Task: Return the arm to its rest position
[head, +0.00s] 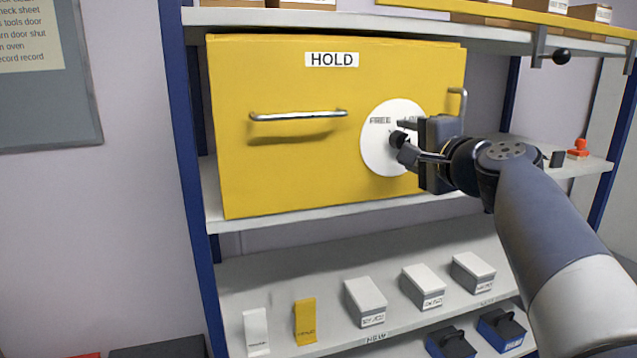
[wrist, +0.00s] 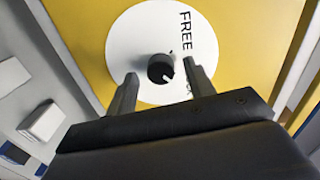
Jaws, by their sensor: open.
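My gripper (head: 408,143) is in front of the white round dial plate (head: 378,155) on the yellow HOLD cabinet (head: 290,175). In the wrist view my gripper (wrist: 163,83) has its two fingers spread apart. The black knob (wrist: 160,69) with a white pointer mark shows between and beyond the fingertips, and no finger visibly touches it. The word FREE is on the dial plate (wrist: 140,35) in the wrist view. In the head view my gripper hides the dial's right part. My arm reaches in from the lower right.
The cabinet has a horizontal bar handle (head: 298,115) and stands on a shelf in a blue-post rack (head: 186,180). Several boxes, including a white box (head: 365,302), and a yellow packet (head: 305,322) stand on the shelf below. A red stamp (head: 578,149) is at right.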

